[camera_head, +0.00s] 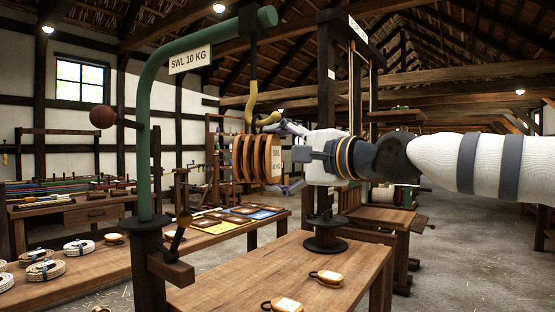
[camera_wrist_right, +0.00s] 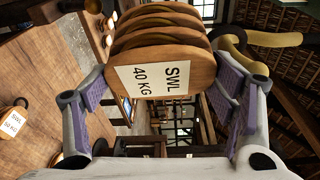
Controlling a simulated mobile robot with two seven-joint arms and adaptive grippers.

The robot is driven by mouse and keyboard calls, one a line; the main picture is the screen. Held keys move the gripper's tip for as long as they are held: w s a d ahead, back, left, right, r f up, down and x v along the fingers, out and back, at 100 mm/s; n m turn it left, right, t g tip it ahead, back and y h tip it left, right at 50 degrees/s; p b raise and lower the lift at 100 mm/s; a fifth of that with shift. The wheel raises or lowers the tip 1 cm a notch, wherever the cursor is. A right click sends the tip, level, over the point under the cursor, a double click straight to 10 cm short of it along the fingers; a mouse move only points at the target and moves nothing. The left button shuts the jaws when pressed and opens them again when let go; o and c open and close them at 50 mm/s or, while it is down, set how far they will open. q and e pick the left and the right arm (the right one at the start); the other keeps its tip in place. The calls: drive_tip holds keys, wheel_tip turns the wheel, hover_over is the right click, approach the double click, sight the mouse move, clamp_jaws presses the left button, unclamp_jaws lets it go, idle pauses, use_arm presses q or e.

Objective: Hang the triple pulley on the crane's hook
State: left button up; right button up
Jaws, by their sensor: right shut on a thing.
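The triple pulley (camera_head: 250,160) is a wooden block with several brown cheeks and a white label reading SWL 40 KG. My right gripper (camera_head: 287,157) is shut on it from the right and holds it in the air. In the right wrist view the pulley (camera_wrist_right: 160,62) sits between the two fingers of the gripper (camera_wrist_right: 168,92). The green crane (camera_head: 147,110) carries a sign reading SWL 10 KG. Its yellow hook (camera_head: 250,103) hangs just above the pulley, and shows at the upper right in the wrist view (camera_wrist_right: 232,42). I cannot tell whether hook and pulley touch. My left gripper is out of view.
A wooden table (camera_head: 235,275) below bears small labelled blocks (camera_head: 327,277). A dark post (camera_head: 325,150) stands behind my right gripper. A bench at the left holds rope coils (camera_head: 45,270). The crane's lever (camera_head: 180,235) stands at front left. Open floor shows at right.

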drive_tip(key=shift+r, duration=0.15)
drive_tip(key=o, duration=1.7)
